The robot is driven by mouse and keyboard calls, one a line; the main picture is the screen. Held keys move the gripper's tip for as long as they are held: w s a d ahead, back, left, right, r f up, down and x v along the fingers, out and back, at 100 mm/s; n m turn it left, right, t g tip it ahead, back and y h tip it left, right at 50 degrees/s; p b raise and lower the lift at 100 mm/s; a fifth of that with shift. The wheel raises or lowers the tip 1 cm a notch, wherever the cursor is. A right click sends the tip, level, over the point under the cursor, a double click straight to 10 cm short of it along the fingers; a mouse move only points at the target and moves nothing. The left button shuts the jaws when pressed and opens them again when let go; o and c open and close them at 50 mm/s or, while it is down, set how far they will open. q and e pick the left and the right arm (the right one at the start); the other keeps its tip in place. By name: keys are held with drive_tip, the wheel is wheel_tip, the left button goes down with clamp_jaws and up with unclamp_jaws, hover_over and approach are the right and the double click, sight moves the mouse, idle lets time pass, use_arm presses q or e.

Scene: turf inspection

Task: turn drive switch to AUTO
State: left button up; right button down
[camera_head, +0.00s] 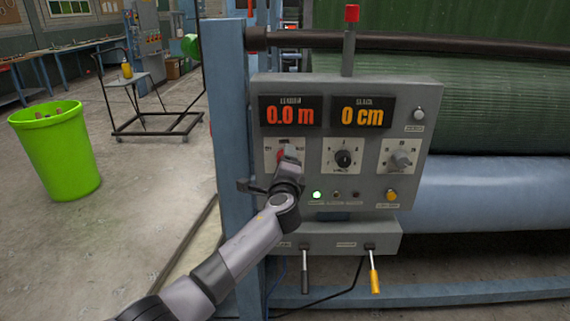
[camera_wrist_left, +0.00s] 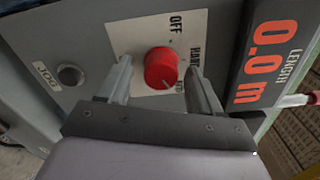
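The drive switch is a round red knob (camera_wrist_left: 161,68) on a pale plate with the words OFF and HAND; a third label is partly hidden, only its last letters showing. A thin pale mark shows near the knob's lower edge in the wrist view, on the side of the partly hidden label. In the head view the knob (camera_head: 281,155) sits at the left of the grey control panel (camera_head: 432,118), partly covered by my arm. My left gripper (camera_head: 286,166) is at the knob, its fingers on either side with visible gaps. My right gripper is out of view.
Beside the switch are a black dial (camera_head: 344,159) and a grey knob (camera_head: 400,160). A lit green lamp (camera_head: 317,195) and a yellow button (camera_head: 391,196) are below. A JOG button (camera_wrist_left: 70,75) is near my fingers. Two levers hang beneath. Displays read 0.0 m and 0 cm.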

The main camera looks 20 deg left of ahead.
use_arm(q)
drive_tip(key=v, duration=0.7)
idle(0.5)
drive_tip(key=shift+s, duration=0.1)
drive_tip(key=s+f+n+g+h, duration=0.25)
drive_tip(key=s+f, duration=0.45)
drive_tip(key=f, duration=0.4)
drive_tip(key=s+f+n+g+h, duration=0.2)
drive_tip(key=s+f+n, duration=0.2)
drive_tip(key=s+f, duration=0.45)
drive_tip(key=s+a+f+n+g+h, duration=0.1)
drive_tip(key=s+f+n, duration=0.3)
drive_tip(key=s, duration=0.5)
drive_tip(key=s+f+n+g+h, duration=0.1)
drive_tip(key=s+f+n, duration=0.4)
drive_tip(key=s, duration=0.5)
drive_tip(key=shift+s+a+f+h, duration=0.3)
drive_tip(key=shift+s+a+h, duration=0.05)
drive_tip(key=shift+a, duration=0.05)
